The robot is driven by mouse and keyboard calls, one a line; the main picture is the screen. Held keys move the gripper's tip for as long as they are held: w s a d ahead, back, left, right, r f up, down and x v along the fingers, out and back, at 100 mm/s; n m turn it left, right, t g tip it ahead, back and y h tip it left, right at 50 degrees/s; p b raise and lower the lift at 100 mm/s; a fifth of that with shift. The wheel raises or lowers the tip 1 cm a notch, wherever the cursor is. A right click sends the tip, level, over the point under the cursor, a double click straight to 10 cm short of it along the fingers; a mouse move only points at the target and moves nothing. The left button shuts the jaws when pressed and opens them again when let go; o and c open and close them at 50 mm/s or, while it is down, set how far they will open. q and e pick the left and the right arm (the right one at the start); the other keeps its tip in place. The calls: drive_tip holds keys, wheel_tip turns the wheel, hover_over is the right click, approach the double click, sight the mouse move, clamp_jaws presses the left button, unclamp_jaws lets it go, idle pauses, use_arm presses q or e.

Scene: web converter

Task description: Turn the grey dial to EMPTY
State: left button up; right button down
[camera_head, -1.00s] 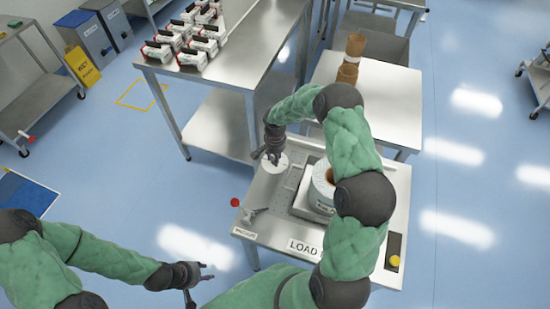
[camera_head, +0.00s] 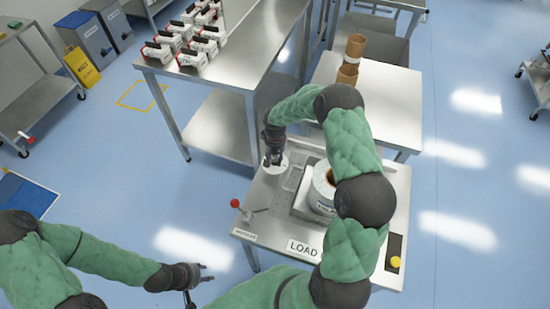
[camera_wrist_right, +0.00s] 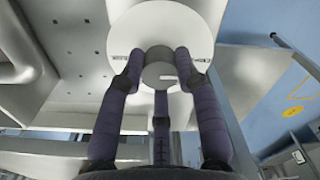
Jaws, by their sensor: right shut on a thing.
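The grey dial (camera_wrist_right: 160,74) is a round knob in the middle of a white disc (camera_wrist_right: 128,32). The disc has small dark markings at its left and right edges, too small to read, and a light mark shows on the knob's face. In the head view the white disc (camera_head: 282,168) lies on the machine's top, with the knob hidden. My right gripper (camera_wrist_right: 156,72) is shut on the grey dial, its fingers around the knob's sides. My left gripper (camera_head: 203,275) is open and empty, over the floor left of the machine.
The steel machine top (camera_head: 272,228) carries a white roll (camera_head: 322,190), a red-ball lever (camera_head: 235,203), a LOAD label (camera_head: 303,248) and a yellow button (camera_head: 395,262). A table with brown tubes (camera_head: 355,47) stands behind. A bench with several red-and-white devices (camera_head: 190,38) stands back left.

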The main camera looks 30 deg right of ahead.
sight(275, 159)
idle(0.3)
drive_tip(key=c, duration=0.9)
unclamp_jaws()
wheel_tip(275, 159, up, 12)
